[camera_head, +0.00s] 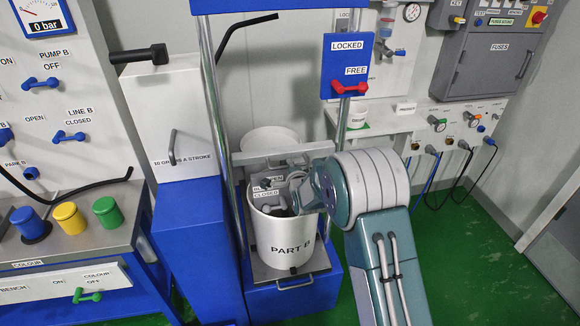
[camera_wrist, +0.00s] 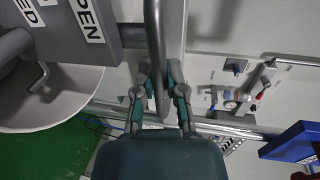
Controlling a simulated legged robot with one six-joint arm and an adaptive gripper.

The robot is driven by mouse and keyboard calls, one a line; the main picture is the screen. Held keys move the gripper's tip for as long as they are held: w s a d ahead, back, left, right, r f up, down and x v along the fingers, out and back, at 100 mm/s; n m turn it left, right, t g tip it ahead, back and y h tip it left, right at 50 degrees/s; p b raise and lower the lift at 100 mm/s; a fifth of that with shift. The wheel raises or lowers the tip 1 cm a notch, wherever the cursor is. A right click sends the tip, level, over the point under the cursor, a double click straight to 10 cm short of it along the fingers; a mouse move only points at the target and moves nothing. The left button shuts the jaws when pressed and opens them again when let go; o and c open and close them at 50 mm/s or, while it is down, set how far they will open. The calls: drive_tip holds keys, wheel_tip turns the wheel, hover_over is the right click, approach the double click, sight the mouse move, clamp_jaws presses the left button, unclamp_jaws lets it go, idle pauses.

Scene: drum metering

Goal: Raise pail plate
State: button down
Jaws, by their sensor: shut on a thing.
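A white pail marked PART B (camera_head: 291,244) stands upright on a base in a blue and steel lift frame. A grey crossbar (camera_head: 270,153) spans the frame posts above it. An OPEN/CLOSED label (camera_head: 266,192) sits on grey parts at the pail's mouth. In the wrist view, my gripper (camera_wrist: 158,78) is shut on a grey bar-like handle (camera_wrist: 153,35). The pail's rim (camera_wrist: 75,112) shows left of it. My arm hides part of the pail's mouth in the head view, and the pail plate cannot be made out clearly.
A blue LOCKED/FREE panel (camera_head: 346,66) on the right post has its red lever (camera_head: 350,87) by FREE. A white pump cabinet (camera_head: 165,115) stands left. A bench with blue, yellow and green cups (camera_head: 66,217) is further left. Green floor (camera_head: 480,275) is clear at right.

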wheel_tip(320, 180, up, 36)
drive_tip(key=shift+r, duration=0.15)
idle(0.4)
drive_tip(key=c, duration=0.7)
unclamp_jaws()
drive_tip(key=v, duration=1.1)
drive_tip(key=shift+s+d, duration=0.15)
drive_tip(key=shift+s, duration=0.2)
